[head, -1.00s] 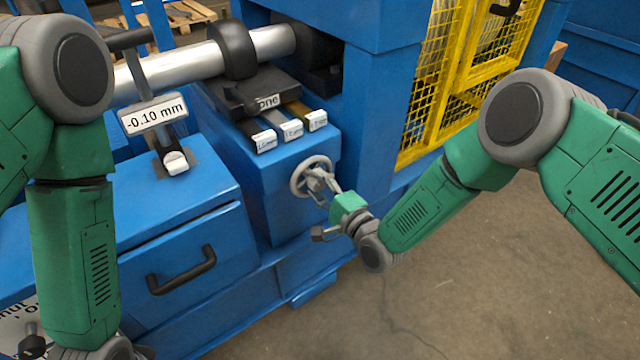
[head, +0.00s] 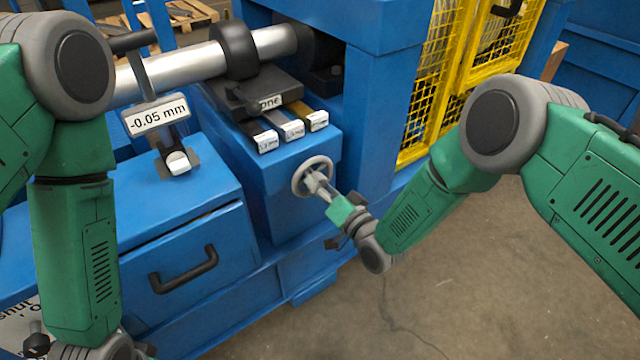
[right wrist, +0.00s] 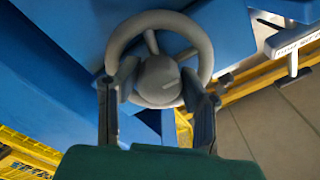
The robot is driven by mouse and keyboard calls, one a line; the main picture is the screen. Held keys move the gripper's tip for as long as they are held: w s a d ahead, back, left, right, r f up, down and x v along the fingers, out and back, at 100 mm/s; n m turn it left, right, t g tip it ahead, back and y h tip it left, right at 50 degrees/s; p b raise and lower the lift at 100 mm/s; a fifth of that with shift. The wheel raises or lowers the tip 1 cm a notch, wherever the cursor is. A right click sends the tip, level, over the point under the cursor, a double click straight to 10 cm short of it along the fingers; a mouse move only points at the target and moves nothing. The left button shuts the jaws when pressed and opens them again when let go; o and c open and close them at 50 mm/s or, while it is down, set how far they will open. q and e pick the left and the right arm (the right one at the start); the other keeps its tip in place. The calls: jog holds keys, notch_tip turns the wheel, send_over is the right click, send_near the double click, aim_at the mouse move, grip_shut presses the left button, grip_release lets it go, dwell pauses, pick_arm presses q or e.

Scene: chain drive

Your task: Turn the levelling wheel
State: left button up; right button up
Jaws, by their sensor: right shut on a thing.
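The grey levelling wheel (head: 298,184) is on the front of the blue machine block, with a round hub (right wrist: 158,80) at its middle. My right gripper (head: 318,185) reaches it from the lower right. In the right wrist view, the two fingers (right wrist: 154,92) stand on either side of the hub, inside or against the rim (right wrist: 205,48), shut on the wheel. The exact contact is partly hidden. A white readout (head: 158,115) shows -0.05 mm. My left arm hangs at the left, its gripper below the picture.
A blue drawer front with a black handle (head: 183,270) lies left of the wheel. Labelled strips (head: 292,130) and a grey roller (head: 190,65) are above. A yellow mesh guard (head: 430,95) stands to the right. The floor at lower right is clear.

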jog(key=n, duration=0.4)
jog(key=shift+s+a+f+n, duration=0.15)
jog(key=shift+s+f+n, duration=0.15)
jog(key=shift+f, duration=0.1)
jog(key=shift+f+n+p, duration=0.1)
jog(key=shift+n+p, duration=0.2)
jog(key=shift+n, duration=1.2)
jog(key=shift+w, duration=0.1)
jog(key=o, duration=1.2)
jog(key=shift+c, duration=0.2)
jog(key=shift+w, duration=0.15)
jog(key=shift+d+r, duration=0.2)
jog(key=shift+d, duration=0.05)
